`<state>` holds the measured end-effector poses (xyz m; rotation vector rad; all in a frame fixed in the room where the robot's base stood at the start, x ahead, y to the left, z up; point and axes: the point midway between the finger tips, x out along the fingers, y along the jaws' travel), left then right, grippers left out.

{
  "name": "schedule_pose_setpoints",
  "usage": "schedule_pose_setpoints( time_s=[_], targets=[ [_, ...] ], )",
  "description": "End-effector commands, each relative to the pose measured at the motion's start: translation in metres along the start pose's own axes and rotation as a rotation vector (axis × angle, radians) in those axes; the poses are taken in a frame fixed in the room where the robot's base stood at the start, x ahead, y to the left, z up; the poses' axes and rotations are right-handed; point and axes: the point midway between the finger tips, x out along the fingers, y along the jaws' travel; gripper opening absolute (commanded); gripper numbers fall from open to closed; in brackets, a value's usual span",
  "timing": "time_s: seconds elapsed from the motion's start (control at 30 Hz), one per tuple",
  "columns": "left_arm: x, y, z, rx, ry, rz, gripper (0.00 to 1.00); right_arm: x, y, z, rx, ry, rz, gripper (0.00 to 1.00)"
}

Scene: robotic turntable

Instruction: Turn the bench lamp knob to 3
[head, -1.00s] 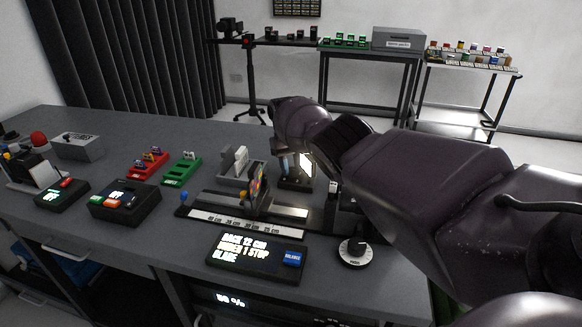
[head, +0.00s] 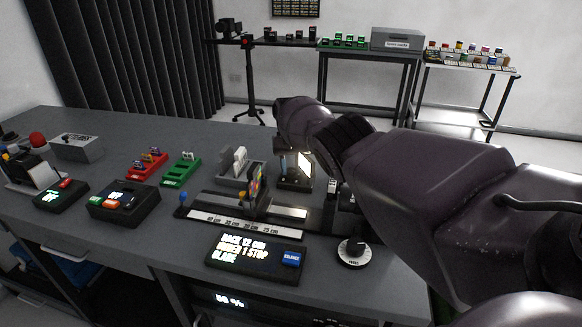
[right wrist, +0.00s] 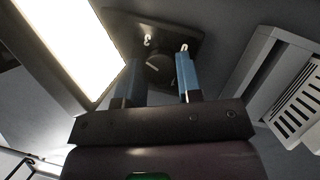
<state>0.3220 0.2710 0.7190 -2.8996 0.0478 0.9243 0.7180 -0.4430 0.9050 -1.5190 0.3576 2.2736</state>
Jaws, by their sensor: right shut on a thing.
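The bench lamp's lit panel (right wrist: 72,45) glows white at the left of the right wrist view, and the lamp (head: 304,166) stands behind the rail in the head view. Its dark round knob (right wrist: 160,72) has a pale pointer line and sits on a dark base plate (right wrist: 120,25). My right gripper (right wrist: 159,62) has its two blue fingers on either side of the knob, shut on it. In the head view the knob and these fingers are mostly hidden by my right arm. I cannot read the knob's setting. My left gripper is not in view.
A separate black dial (head: 353,252) sits near the bench's front edge. A display box (head: 255,258) and a rail with a white scale (head: 245,224) stand beside it. A grey vented box (right wrist: 290,85) is right of my fingers. Red (head: 148,165) and green (head: 181,170) trays lie left.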

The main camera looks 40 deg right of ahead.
Motion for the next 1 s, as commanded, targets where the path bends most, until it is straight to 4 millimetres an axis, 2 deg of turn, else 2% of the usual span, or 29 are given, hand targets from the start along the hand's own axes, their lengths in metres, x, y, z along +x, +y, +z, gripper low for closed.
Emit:
schedule_pose_setpoints(
  time_s=[0.03, 0.17, 0.43, 0.57, 0.67, 0.9, 1.0],
  targets=[
    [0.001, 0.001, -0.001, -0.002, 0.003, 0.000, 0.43, 0.000, 0.000, 0.000, -0.001, 0.001, 0.000, 0.38],
    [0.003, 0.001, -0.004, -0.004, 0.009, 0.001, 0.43, 0.000, 0.000, 0.000, -0.001, 0.001, 0.000, 0.58],
    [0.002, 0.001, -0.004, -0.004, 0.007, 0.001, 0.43, -0.001, 0.000, 0.000, -0.001, 0.001, 0.000, 0.59],
    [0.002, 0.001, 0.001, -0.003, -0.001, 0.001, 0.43, -0.007, 0.000, -0.001, -0.001, 0.002, 0.000, 0.59],
    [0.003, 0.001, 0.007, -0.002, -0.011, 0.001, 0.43, -0.018, 0.000, -0.001, -0.001, 0.001, 0.000, 0.59],
    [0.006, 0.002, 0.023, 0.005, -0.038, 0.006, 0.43, -0.059, 0.000, -0.003, 0.000, -0.001, 0.002, 0.59],
    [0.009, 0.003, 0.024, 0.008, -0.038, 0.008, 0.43, -0.076, 0.000, -0.003, 0.000, -0.001, 0.002, 0.59]
  ],
)
